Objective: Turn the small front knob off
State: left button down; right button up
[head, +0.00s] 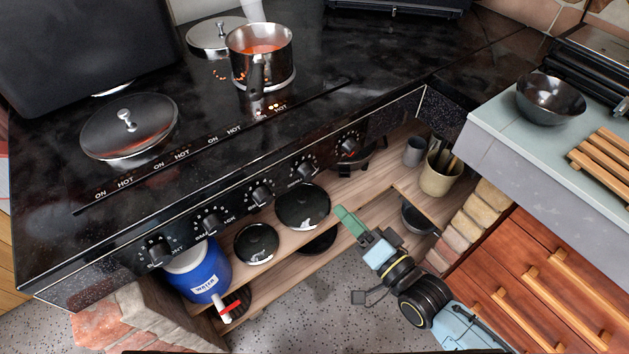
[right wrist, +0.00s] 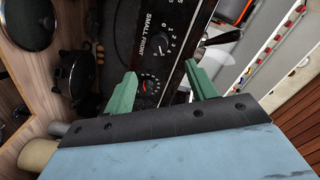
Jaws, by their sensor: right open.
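My right gripper (head: 350,222) is below and in front of the panel in the head view, apart from the knob. Its green fingers are spread open and empty, and in the right wrist view (right wrist: 162,88) the knob shows between them, beyond the tips. My left gripper is not in view.
A steel pot (head: 262,68) of red food stands on the cooker top. Several other knobs line the panel. Black pans (head: 302,206), a blue water container (head: 203,275) and a utensil pot (head: 440,178) are on shelves below. A counter with drawers (head: 540,290) stands at right.

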jog(key=b, duration=0.1)
send_near(311, 176)
jog(key=x, duration=0.4)
jog(key=b+x, duration=0.1)
jog(key=x, duration=0.2)
jog(key=shift+w+a+f, duration=0.15)
jog(key=shift+a, duration=0.05)
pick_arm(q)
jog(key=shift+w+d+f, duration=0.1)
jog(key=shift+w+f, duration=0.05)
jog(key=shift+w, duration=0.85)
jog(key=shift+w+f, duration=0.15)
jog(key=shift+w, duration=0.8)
pick_arm(e)
jog(key=shift+w+a, duration=0.35)
jog(key=shift+w, duration=0.15)
jog(key=c, duration=1)
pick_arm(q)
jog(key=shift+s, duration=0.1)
